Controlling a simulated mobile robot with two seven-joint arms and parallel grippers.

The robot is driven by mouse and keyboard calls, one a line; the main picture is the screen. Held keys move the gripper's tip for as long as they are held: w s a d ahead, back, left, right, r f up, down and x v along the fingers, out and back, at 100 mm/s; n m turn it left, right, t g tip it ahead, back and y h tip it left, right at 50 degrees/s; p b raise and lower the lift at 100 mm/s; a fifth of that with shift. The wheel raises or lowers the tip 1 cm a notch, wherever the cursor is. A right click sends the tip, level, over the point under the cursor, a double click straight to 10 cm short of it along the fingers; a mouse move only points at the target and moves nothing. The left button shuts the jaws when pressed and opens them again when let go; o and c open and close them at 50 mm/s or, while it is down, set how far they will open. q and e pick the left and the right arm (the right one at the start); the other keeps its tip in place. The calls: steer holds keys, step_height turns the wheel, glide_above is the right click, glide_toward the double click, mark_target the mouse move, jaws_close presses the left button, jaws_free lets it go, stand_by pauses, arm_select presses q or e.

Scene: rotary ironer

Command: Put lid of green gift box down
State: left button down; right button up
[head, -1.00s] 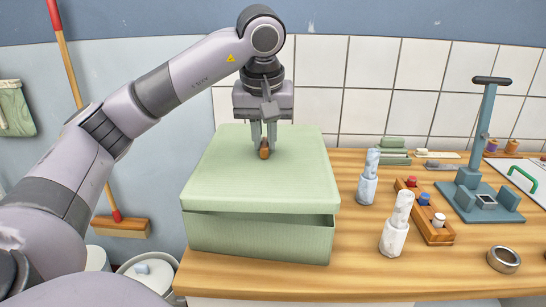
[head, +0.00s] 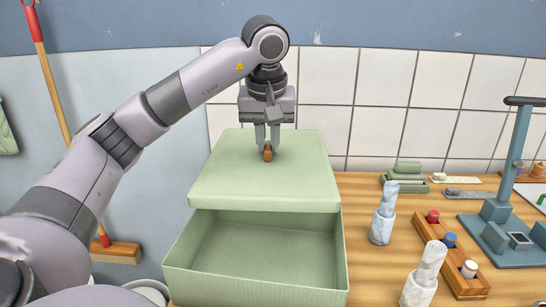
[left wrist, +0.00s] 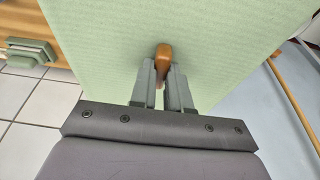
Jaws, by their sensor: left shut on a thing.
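The green lid (head: 265,180) is held up above the back part of the green gift box (head: 255,262), whose front and inside show open and empty where visible. My left gripper (head: 267,148) is shut on the brown knob (head: 268,154) at the middle of the lid. In the left wrist view the fingers (left wrist: 163,80) grip the knob (left wrist: 165,56), and the lid (left wrist: 100,50) fills much of the picture. The rear of the box is hidden by the lid. My right gripper is not in view.
The box stands on a wooden table (head: 365,265). To its right are two marbled grinders (head: 384,220) (head: 424,278), a wooden rack of small stamps (head: 452,255), green blocks (head: 405,172) and a blue-grey press (head: 510,215). A tiled wall (head: 380,90) is behind.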

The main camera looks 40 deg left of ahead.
arm_select(q)
steer(key=w+a, duration=0.3)
steer(key=w, duration=0.1)
steer(key=shift+w+a, duration=0.25)
steer(key=shift+a, duration=0.15)
steer(key=w+a+p, duration=0.1)
steer(key=w+a, duration=0.1)
steer(key=w+a+p, duration=0.1)
steer(key=w, duration=0.1)
steer(key=w+a+p, duration=0.1)
steer(key=w+a, duration=0.1)
steer(key=w, duration=0.1)
steer(key=shift+a+r+p, duration=0.15)
steer(key=shift+a+p, duration=0.15)
steer(key=shift+a, duration=0.05)
steer(key=p+x, duration=0.1)
steer(key=x, duration=0.6)
steer(key=shift+w+a+f, duration=0.25)
steer(key=shift+a+f, duration=0.05)
steer(key=shift+f, duration=0.6)
steer(key=c, duration=1.1)
jaws_free()
